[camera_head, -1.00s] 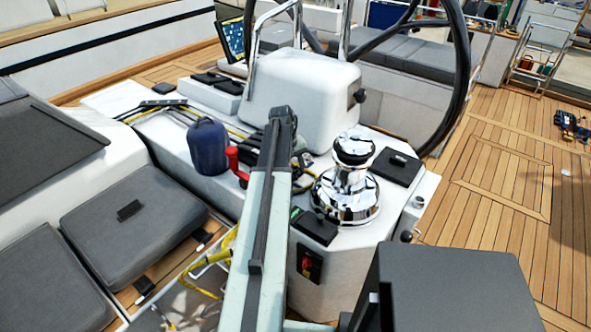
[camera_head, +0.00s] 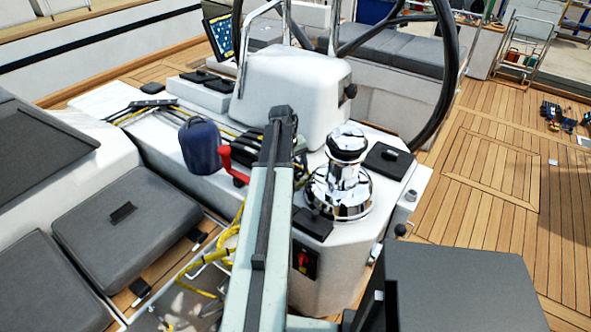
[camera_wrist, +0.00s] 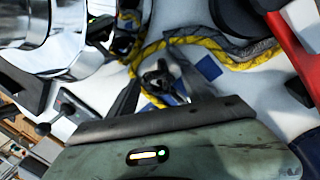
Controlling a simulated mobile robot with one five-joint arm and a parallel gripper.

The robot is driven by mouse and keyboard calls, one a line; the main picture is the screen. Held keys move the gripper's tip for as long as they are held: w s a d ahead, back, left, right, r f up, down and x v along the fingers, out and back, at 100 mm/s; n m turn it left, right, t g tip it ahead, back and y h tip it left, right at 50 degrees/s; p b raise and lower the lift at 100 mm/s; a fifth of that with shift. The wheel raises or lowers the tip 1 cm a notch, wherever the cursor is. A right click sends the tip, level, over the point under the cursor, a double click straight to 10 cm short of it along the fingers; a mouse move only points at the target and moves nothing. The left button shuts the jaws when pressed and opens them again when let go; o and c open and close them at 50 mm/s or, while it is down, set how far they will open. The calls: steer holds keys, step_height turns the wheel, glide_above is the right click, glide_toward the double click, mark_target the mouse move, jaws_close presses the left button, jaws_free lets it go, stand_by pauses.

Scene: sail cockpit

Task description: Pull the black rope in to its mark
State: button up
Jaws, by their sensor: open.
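Yellow and dark ropes (camera_head: 150,108) run along the white cockpit console toward the chrome winch (camera_head: 340,185). I cannot single out the black rope or its mark for sure. In the wrist view a yellow-and-grey rope (camera_wrist: 225,48) curves past my gripper (camera_wrist: 160,68). My gripper is open, its dark fingers spread on either side of a small dark metal fitting (camera_wrist: 157,80). I cannot tell whether they touch anything. The winch (camera_wrist: 50,35) fills the upper left there. In the head view my arm hides the gripper and the deck behind it.
The black steering wheel (camera_head: 447,90) rises behind. Yellow rope (camera_head: 220,250) hangs lower left. Teak floor (camera_head: 490,190) at right is mostly clear.

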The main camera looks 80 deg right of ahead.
steer(key=r+p, duration=0.4)
steer(key=r, duration=0.1)
steer(key=w+r+p, duration=0.1)
steer(key=r+p, duration=0.1)
steer(key=p, duration=0.1)
steer(key=shift+w+a+r, duration=0.1)
steer(key=shift+a+r, duration=0.25)
steer(key=shift+a, duration=0.05)
steer(key=shift+f, duration=0.15)
steer(key=shift+w, duration=0.1)
